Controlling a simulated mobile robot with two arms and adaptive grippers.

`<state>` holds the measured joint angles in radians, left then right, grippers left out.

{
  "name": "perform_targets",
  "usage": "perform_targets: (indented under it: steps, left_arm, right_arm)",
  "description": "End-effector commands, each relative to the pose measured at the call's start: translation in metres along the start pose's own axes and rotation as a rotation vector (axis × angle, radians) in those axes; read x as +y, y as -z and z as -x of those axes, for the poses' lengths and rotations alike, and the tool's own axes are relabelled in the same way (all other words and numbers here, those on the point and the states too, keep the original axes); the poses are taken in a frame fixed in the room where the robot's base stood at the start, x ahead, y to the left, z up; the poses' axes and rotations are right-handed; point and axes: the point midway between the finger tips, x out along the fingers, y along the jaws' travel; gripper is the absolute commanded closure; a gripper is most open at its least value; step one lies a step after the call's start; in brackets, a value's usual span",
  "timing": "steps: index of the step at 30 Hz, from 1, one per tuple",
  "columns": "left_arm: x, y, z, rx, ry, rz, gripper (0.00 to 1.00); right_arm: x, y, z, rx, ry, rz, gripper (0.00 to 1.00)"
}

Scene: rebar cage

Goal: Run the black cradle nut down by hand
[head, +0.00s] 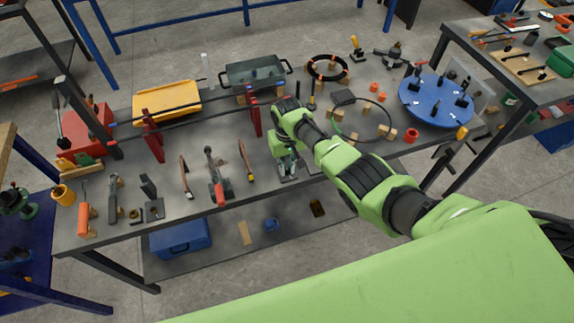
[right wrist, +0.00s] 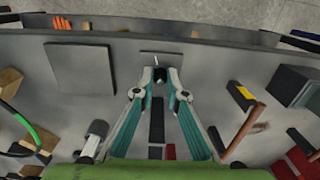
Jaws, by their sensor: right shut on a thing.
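My right gripper (head: 288,168) reaches down to the workbench (head: 330,175) near its front edge, left of my green arm. A small dark piece (right wrist: 158,74) sits between the fingertips and looks like the black cradle nut. It is mostly covered by the fingers, so its threads and seating cannot be seen. In the head view the nut is too small and hidden to make out. My left gripper is not in view.
Left of the gripper lie red-handled tools (head: 218,185). Red uprights (head: 152,137) carry dark bars behind them. A grey tray (head: 255,73), a yellow tray (head: 167,101) and a blue round plate (head: 436,99) stand farther back. A flat grey plate (right wrist: 80,68) lies left of the fingers.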

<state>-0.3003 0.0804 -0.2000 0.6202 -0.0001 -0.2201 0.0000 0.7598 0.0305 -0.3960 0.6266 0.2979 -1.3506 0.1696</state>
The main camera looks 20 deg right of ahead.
Motion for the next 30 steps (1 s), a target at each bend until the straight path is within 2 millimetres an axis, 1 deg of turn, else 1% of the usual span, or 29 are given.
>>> perform_targets:
  steps: [1, 12, 30]
  left_arm:
    - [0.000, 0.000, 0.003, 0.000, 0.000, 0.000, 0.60]
    - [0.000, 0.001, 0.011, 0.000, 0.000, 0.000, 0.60]
    - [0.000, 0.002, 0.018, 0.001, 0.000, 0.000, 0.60]
  right_arm:
    - [-0.001, 0.001, 0.002, 0.001, 0.002, -0.046, 1.00]
    - [-0.001, 0.001, 0.002, 0.002, 0.002, -0.396, 1.00]
    - [0.000, 0.001, 0.001, 0.003, 0.003, -0.956, 1.00]
